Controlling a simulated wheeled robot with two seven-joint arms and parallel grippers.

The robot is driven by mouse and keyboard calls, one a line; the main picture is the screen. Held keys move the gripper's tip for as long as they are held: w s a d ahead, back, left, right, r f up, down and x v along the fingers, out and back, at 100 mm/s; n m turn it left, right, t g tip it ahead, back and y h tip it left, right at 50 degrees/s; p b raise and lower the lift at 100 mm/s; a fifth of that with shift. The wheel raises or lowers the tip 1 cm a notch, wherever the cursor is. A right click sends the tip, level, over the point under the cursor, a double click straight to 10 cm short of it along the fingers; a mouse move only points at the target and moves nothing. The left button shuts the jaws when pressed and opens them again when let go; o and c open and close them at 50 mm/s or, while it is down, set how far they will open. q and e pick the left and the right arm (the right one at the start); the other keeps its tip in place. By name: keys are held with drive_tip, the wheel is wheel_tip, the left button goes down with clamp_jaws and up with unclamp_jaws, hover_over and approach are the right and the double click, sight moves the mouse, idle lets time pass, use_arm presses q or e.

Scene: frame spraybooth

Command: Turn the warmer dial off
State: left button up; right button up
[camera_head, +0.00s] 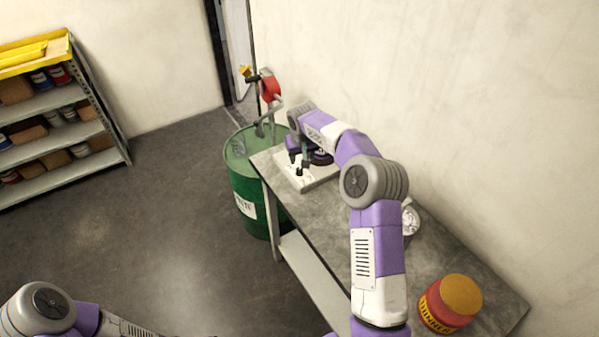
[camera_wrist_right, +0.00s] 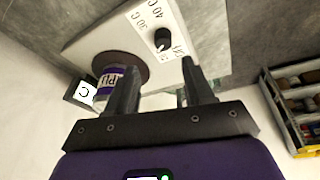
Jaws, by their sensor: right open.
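The warmer is a pale, flat box (camera_head: 322,177) at the far end of the grey bench; it also shows in the wrist view (camera_wrist_right: 118,38). Its black dial (camera_wrist_right: 162,40) is on the top face, beside printed marks including 30 C and 40 C; the dial also shows in the head view (camera_head: 299,171). I cannot tell its exact setting. My right gripper (camera_head: 300,158) points down over the warmer. In the wrist view its two dark fingers (camera_wrist_right: 162,72) are apart and empty, with the dial just beyond and between their tips. My left gripper is out of view.
A green drum (camera_head: 245,185) stands at the bench's far end. A red and yellow tin (camera_head: 450,303) stands on the near bench (camera_head: 440,245). Shelves (camera_head: 60,100) stand left; the floor between is clear.

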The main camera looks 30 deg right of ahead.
sight(299, 169)
drive_tip(key=f+m, duration=0.1)
drive_tip(key=f, duration=0.1)
drive_tip(key=w+f+m+b, duration=0.1)
drive_tip(key=f, duration=0.1)
drive_tip(key=f+m, duration=0.1)
drive_tip(key=f, duration=0.2)
drive_tip(key=shift+w+t+h+b, duration=0.2)
drive_tip(key=shift+t+h+b, duration=0.1)
drive_tip(key=shift+b, duration=0.05)
clamp_jaws()
idle(0.4)
